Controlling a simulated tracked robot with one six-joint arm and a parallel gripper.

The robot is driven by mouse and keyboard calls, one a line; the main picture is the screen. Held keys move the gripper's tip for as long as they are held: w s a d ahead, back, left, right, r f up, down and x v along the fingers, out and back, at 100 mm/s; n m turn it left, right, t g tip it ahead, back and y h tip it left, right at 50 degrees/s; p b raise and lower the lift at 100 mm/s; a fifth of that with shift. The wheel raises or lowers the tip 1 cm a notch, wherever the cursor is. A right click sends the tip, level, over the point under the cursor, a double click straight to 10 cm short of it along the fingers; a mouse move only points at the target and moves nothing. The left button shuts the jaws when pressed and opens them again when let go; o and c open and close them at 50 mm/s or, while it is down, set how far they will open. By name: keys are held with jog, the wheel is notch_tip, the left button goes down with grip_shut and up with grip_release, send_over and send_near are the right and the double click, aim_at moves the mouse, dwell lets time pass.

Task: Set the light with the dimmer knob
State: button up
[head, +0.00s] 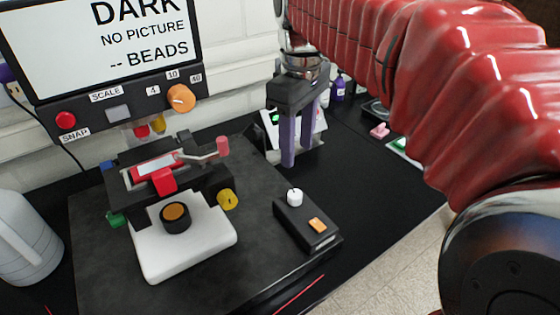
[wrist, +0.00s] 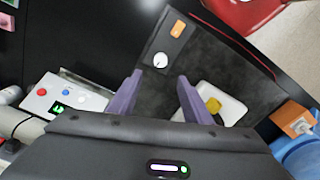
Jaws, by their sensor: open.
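The white dimmer knob (head: 294,197) stands on a small black control box (head: 292,219) on the dark mat. It also shows in the wrist view (wrist: 160,60), close to the line between my fingertips. An orange switch (head: 317,225) sits on the same box. My gripper (head: 297,157) points down with two purple fingers, open and empty. In the head view it hangs above and behind the knob, apart from it. In the wrist view (wrist: 160,76) the fingertips lie either side of the knob's near edge. The screen (head: 105,45) reads "DARK", "NO PICTURE", "-- BEADS".
A microscope with a white base (head: 190,245) stands left of the box, with a yellow knob (head: 228,200) on its side. An orange scale knob (head: 181,98) and red snap button (head: 65,120) are under the screen. Bare mat surrounds the control box.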

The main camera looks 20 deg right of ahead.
aim_at(295, 193)
notch_tip(295, 193, down, 13)
jog(key=shift+f, duration=0.1)
dwell(0.5)
jog(key=shift+c, duration=0.3)
jog(key=c, duration=0.9)
jog(key=shift+d, duration=0.15)
jog(key=shift+c, duration=0.5)
jog(key=shift+m, duration=0.5)
